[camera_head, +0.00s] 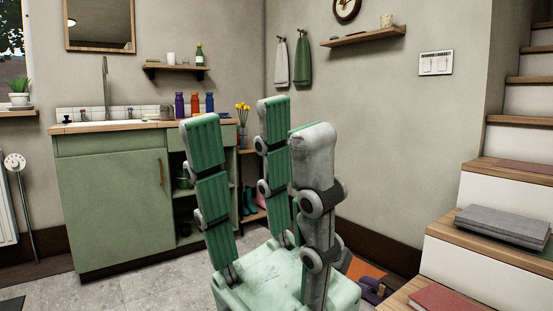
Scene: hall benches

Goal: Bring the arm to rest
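My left gripper (256,125) stands large in the front middle of the head view, with its fingers pointing up. It has three jointed fingers with ribbed green pads on a pale green, worn palm. The fingers are straight and well apart, and nothing is between them. The arm behind the palm is out of the picture. My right gripper is not in view.
A green sink cabinet (113,212) with bottles on its top stands behind at the left. Wooden stairs (490,228) rise at the right, with a grey folded cloth (503,222) on one step. Grey tiled floor (145,290) lies clear at the lower left.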

